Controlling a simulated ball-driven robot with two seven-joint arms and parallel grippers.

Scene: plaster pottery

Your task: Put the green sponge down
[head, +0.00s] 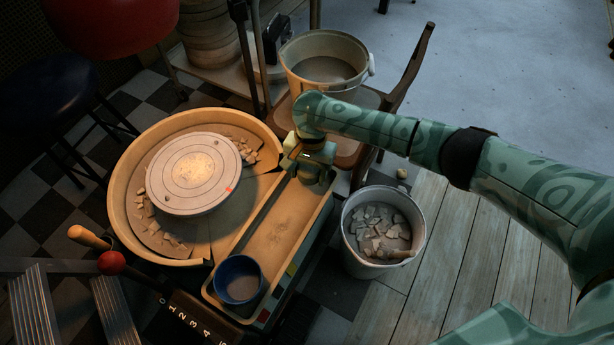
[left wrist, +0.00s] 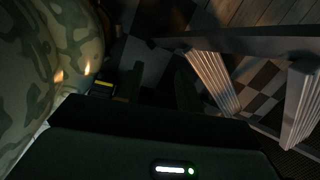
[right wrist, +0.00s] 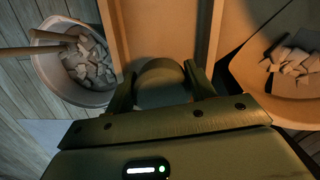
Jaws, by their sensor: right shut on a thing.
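My right gripper (head: 308,180) is over the far end of the long tan tray (head: 278,235) beside the pottery wheel. In the right wrist view its two fingers (right wrist: 161,92) are shut on a rounded, dull green piece, the green sponge (right wrist: 160,70), with the tray floor beyond it. I cannot tell whether the sponge touches the tray. In the head view the wrist hides the sponge. My left gripper (left wrist: 160,88) shows only in the left wrist view, with its fingers apart and nothing seen between them.
A blue bowl (head: 238,280) stands at the tray's near end. The wheel head (head: 190,174) sits in a wide basin with plaster shards. A bucket of shards (head: 383,228) stands right of the tray; another bucket (head: 325,66) is behind on a chair. The tray's middle is clear.

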